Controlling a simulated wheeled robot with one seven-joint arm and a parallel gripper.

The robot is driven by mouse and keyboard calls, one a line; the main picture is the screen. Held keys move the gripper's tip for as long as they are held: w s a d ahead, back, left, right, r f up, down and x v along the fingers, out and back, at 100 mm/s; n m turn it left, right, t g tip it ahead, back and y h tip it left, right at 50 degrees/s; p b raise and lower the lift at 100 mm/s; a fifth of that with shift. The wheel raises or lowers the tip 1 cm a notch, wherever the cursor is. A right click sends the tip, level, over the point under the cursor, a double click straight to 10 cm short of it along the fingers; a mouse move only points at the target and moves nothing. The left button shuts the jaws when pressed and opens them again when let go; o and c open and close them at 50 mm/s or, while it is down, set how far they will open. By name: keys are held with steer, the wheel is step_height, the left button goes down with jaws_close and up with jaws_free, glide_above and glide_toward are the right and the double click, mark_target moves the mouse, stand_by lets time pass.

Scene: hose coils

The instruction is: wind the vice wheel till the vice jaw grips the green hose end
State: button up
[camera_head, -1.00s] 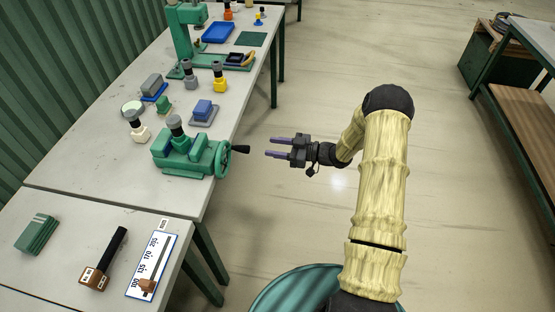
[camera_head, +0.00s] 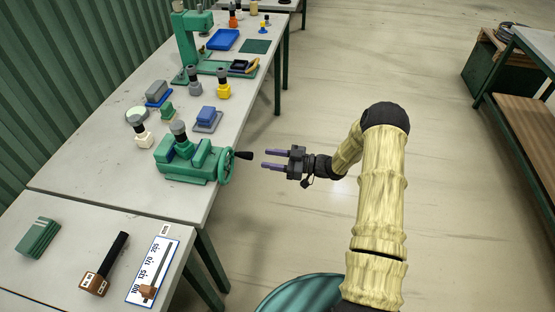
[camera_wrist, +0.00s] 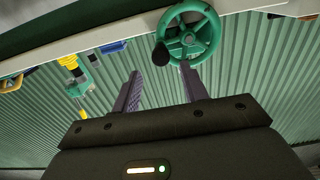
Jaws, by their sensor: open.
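The green vice (camera_head: 188,166) stands at the right edge of the far bench. Its green wheel (camera_head: 227,166) faces right, with a black handle (camera_head: 244,155) sticking out towards my gripper. A dark hose end (camera_head: 179,136) with a grey top stands upright in the vice by a blue block; its lower part is hidden, and I cannot tell whether the jaw touches it. My gripper (camera_head: 265,159) is open and empty, just right of the handle and apart from it. In the wrist view the wheel (camera_wrist: 190,38) and round handle end (camera_wrist: 161,54) lie beyond my fingertips (camera_wrist: 160,74).
White (camera_head: 140,132) and yellow (camera_head: 223,86) hose ends and a blue block (camera_head: 206,113) stand behind the vice. The near bench holds a scale board (camera_head: 153,270) and a black-handled tool (camera_head: 104,266). The floor right of the bench is clear.

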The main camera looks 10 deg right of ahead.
steer(key=x, duration=0.6)
stand_by(0.3)
steer(key=shift+a, duration=0.15)
stand_by(0.5)
jaws_close()
stand_by(0.3)
steer(key=shift+r, duration=0.35)
